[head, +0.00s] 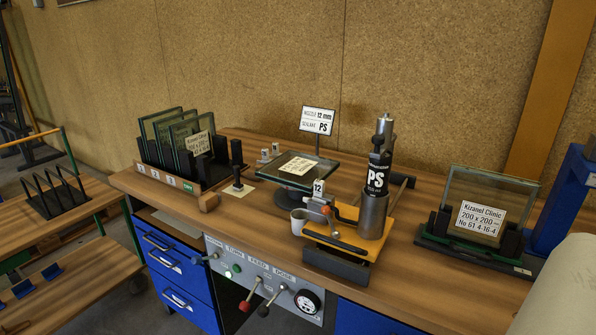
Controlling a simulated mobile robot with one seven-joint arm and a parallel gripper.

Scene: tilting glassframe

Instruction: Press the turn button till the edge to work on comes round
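A control panel (262,280) on the bench front has small labels that seem to read TURN, FEED and DOSE. A small green button (237,268) sits under the TURN label. A glass unit (268,169) lies flat on a dark round turntable (292,197), with a paper label (300,167) on top. Beside its front right corner stands the sealant device, with a cartridge marked PS (376,180) and a tag marked 12 (318,187). Which edge of the glass is the one to work on cannot be told. My gripper is not in view.
Levers with red (245,306) and black (263,311) knobs and a dial (307,301) project from the panel. A rack of glass panes (180,145) stands left; a labelled glass unit (488,190) stands right. A sign (318,120) reads nozzle 12 mm, sealant PS.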

